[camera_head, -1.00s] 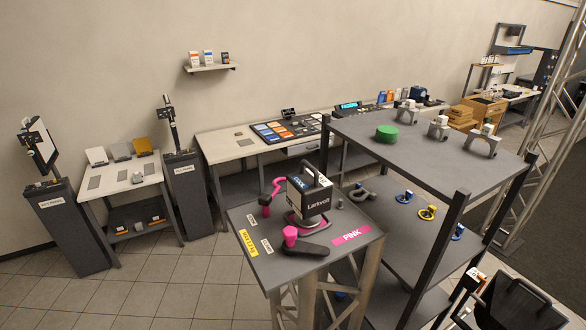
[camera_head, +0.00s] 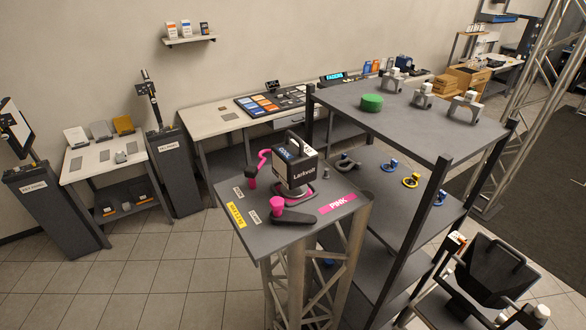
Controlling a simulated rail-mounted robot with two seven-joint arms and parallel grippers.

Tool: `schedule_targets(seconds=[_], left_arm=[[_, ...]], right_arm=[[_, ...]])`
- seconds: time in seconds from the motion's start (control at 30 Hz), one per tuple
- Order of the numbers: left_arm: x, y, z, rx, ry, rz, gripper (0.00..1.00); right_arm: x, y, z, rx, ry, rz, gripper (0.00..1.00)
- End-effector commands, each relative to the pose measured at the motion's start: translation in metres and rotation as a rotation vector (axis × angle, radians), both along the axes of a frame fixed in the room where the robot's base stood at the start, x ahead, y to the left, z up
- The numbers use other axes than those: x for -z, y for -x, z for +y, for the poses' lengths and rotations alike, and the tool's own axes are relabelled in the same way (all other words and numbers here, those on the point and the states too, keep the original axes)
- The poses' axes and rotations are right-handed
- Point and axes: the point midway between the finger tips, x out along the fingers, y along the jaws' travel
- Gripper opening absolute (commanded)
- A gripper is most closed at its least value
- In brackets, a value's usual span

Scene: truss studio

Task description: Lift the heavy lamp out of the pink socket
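The lamp (camera_head: 296,172) is a black box with a top handle and white lettering. It stands upright on the square grey top of a truss stand (camera_head: 240,222), low in the middle of the head view. Under it shows a pink ring, the pink socket (camera_head: 297,192), mostly hidden by the lamp. A pink label (camera_head: 338,203) reading PINK lies on the stand's right front edge. Neither of my grippers is in view.
A pink knob (camera_head: 277,204) with a dark lever, a curved pink hook (camera_head: 264,157) and a yellow label (camera_head: 236,215) surround the lamp. Tiled floor is free at left.

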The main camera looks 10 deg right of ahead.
Motion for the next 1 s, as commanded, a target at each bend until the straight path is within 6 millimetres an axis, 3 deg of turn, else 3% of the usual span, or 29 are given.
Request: schedule_targets(seconds=[0.2,0.6,1.0], left_arm=[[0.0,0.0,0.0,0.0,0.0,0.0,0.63],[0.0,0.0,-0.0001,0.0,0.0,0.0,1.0],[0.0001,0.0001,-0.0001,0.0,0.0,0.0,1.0]], right_arm=[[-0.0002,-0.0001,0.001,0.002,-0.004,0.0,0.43],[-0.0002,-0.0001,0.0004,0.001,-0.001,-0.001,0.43],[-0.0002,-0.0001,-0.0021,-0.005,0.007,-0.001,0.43]])
